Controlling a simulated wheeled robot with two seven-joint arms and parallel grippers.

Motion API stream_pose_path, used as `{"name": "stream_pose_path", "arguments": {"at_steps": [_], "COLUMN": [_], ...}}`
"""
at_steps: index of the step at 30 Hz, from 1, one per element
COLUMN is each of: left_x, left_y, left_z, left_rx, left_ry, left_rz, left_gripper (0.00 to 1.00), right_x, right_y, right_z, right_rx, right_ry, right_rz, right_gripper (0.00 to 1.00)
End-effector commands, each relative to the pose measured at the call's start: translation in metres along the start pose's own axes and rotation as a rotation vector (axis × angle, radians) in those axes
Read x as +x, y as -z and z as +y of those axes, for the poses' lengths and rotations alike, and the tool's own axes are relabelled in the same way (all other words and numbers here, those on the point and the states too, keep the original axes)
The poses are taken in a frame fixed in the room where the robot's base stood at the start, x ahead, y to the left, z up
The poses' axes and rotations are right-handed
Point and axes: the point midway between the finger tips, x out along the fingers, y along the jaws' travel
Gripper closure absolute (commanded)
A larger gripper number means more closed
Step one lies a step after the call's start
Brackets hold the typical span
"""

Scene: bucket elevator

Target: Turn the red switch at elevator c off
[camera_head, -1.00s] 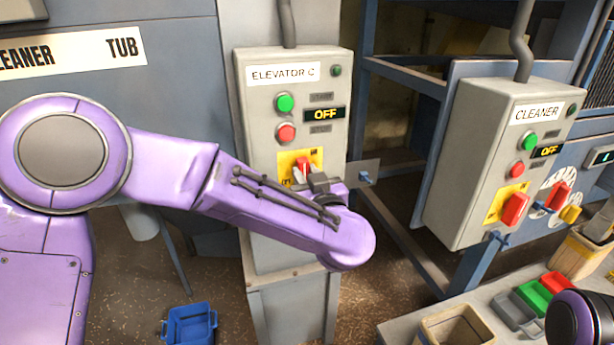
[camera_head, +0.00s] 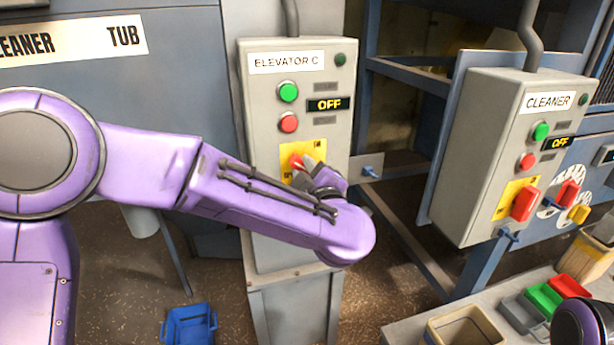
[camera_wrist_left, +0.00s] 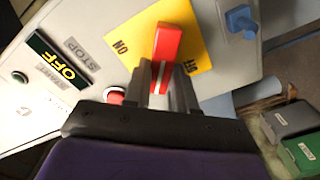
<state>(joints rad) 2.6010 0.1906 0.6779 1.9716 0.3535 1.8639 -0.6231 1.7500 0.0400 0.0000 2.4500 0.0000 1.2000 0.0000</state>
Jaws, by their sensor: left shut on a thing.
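The red switch (camera_head: 297,161) sits on a yellow plate (camera_head: 317,150) low on the grey Elevator C box (camera_head: 262,130). In the left wrist view the red switch (camera_wrist_left: 165,52) stands between the ON and OFF marks of the yellow plate (camera_wrist_left: 196,45). My left gripper (camera_head: 306,166) is shut on the switch; its fingers (camera_wrist_left: 164,88) lie on either side of the handle. The box's display (camera_head: 330,104) reads OFF. My forearm and wrist hide the lower part of the box. The right gripper itself is not seen.
A green button (camera_head: 288,92) and a red button (camera_head: 289,123) are above the switch. A blue peg (camera_head: 371,173) sticks out at right. The Cleaner box (camera_head: 480,150) with its own red switch (camera_head: 525,204) stands further right. A blue bin (camera_head: 190,325) is on the floor.

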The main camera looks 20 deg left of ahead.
Motion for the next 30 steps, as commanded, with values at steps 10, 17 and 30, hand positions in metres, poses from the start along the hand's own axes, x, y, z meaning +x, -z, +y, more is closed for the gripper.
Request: {"name": "stream_pose_path", "arguments": {"at_steps": [10, 17, 30], "left_x": [0.000, 0.000, 0.000], "left_y": [-0.004, -0.004, -0.004], "left_z": [-0.008, -0.009, -0.008], "left_rx": [-0.324, -0.503, -0.678], "left_ry": [0.001, 0.001, 0.001], "left_rz": [0.000, -0.001, -0.001], "left_gripper": [1.00, 1.00, 1.00], "right_x": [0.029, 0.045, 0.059], "right_y": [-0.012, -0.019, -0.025], "right_z": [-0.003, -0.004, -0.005], "right_rx": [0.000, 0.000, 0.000], "right_ry": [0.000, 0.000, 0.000], "right_rz": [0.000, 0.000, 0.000], "right_gripper": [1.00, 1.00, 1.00]}}
